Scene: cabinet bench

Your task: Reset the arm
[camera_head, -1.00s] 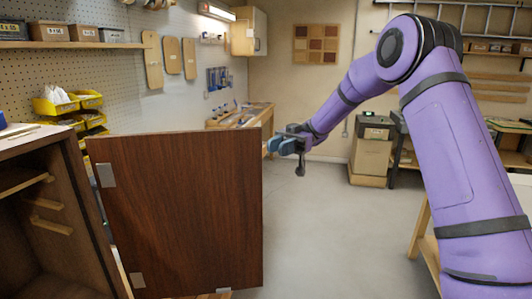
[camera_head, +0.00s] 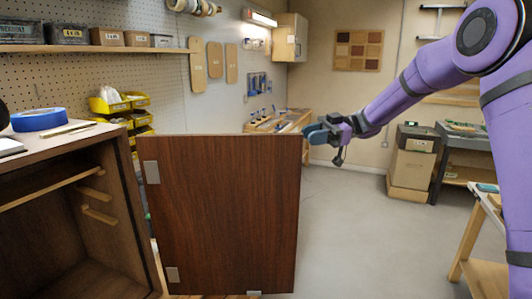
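My purple arm reaches in from the right side of the head view. My gripper (camera_head: 322,132) hangs in the air at the right edge of the open cabinet door, near its top corner. Its blue fingers point left. I cannot tell from this angle how far apart the fingers are, and nothing shows held in them. The dark brown cabinet door (camera_head: 222,215) stands swung wide open. The cabinet (camera_head: 75,160) is at the left, with its inside partly visible.
Blue tape (camera_head: 39,119) lies on the cabinet top. Yellow bins (camera_head: 122,105) hang on the pegboard behind. A workbench (camera_head: 285,120) is at the back. Boxes (camera_head: 412,160) stand at the back right, and a wooden table (camera_head: 485,245) at the right. The floor between is clear.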

